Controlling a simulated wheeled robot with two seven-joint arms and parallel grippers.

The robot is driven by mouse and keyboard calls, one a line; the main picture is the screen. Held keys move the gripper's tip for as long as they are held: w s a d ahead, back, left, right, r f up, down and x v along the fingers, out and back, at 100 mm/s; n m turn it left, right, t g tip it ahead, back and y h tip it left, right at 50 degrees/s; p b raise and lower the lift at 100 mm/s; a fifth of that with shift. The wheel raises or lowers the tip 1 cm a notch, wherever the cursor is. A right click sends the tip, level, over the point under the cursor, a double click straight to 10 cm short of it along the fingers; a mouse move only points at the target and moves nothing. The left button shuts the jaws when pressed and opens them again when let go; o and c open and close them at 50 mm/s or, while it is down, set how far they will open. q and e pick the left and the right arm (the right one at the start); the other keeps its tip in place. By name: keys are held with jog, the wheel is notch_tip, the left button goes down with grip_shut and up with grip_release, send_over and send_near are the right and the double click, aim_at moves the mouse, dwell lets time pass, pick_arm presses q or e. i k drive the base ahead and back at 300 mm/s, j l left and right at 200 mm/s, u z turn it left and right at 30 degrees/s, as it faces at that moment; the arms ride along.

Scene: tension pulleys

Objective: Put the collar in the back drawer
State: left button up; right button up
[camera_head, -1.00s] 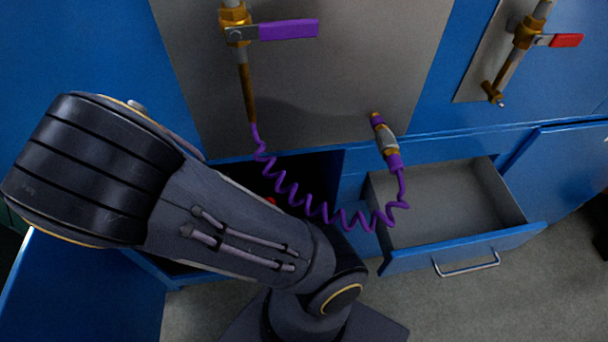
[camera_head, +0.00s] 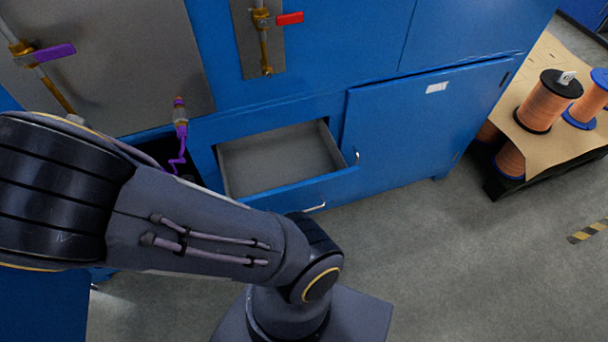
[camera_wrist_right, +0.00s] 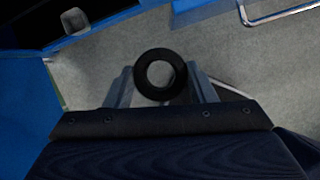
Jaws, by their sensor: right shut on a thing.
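The collar, a black ring (camera_wrist_right: 139,75), is between the two fingers of my right gripper (camera_wrist_right: 162,82) in the right wrist view. The gripper is shut on it, with grey floor below and behind. An open drawer (camera_head: 300,190) with a blue front and bare grey inside shows in the head view. It looks empty; I cannot tell whether it is the back drawer. My dark arm crosses the lower left of the head view, but no gripper shows there. My left gripper is not in view.
A blue cabinet door (camera_head: 425,125) stands right of the drawer. A purple hose (camera_head: 181,145) hangs left of it, by a dark opening. A bench (camera_head: 545,150) with copper-coloured spools stands far right. A metal handle (camera_wrist_right: 285,14) shows in the wrist view.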

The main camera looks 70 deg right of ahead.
aim_at(280, 170)
jog(key=k+l, duration=0.1)
jog(key=l, duration=0.25)
jog(key=k+l, duration=0.15)
jog(key=l, duration=0.25)
jog(key=k+l, duration=0.1)
jog(key=l, duration=0.25)
jog(key=k+l, duration=0.1)
jog(key=l, duration=0.25)
